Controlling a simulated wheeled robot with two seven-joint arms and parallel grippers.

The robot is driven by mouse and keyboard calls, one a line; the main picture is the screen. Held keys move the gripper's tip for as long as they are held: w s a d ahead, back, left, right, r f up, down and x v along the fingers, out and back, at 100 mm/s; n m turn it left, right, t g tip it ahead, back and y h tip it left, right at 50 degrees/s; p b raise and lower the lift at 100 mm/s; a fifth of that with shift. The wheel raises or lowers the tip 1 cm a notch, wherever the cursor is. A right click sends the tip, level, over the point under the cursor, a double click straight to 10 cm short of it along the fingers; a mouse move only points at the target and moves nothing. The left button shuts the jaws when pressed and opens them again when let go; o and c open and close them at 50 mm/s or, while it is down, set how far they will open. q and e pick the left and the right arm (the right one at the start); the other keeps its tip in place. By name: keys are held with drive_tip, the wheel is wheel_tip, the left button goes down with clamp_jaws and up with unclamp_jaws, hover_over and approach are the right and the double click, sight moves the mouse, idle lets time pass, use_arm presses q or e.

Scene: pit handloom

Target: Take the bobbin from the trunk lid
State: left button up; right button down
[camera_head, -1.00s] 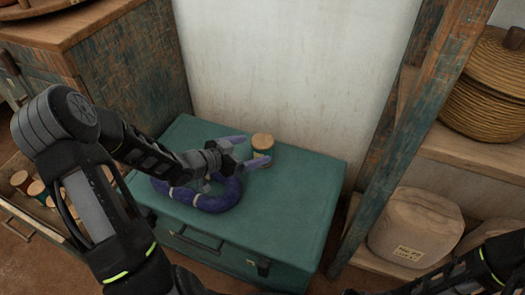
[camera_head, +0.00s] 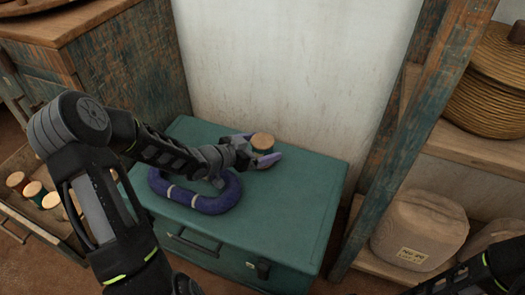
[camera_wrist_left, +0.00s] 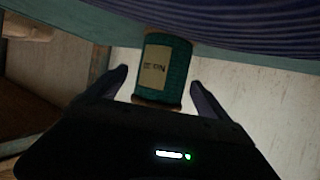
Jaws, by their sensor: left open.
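The bobbin (camera_head: 263,141) stands upright on the teal trunk lid (camera_head: 290,200), near its back edge by the wall. It has a pale wooden end and, in the left wrist view, teal thread with a cream label (camera_wrist_left: 154,66). My left gripper (camera_head: 256,149) is open, with its two fingers spread on either side of the bobbin. In the left wrist view the bobbin lies between the open fingers (camera_wrist_left: 159,79), with gaps showing on both sides. My right gripper is out of view.
A dark blue yarn hank (camera_head: 215,204) with pale ties lies on the lid under my left forearm. A drawer with several bobbins (camera_head: 33,189) is open at left. A shelf post (camera_head: 400,130) stands at right. The lid's right side is clear.

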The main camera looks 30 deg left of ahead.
use_arm(q)
drive_tip(key=shift+c, duration=0.4)
drive_tip(key=c, duration=1.5)
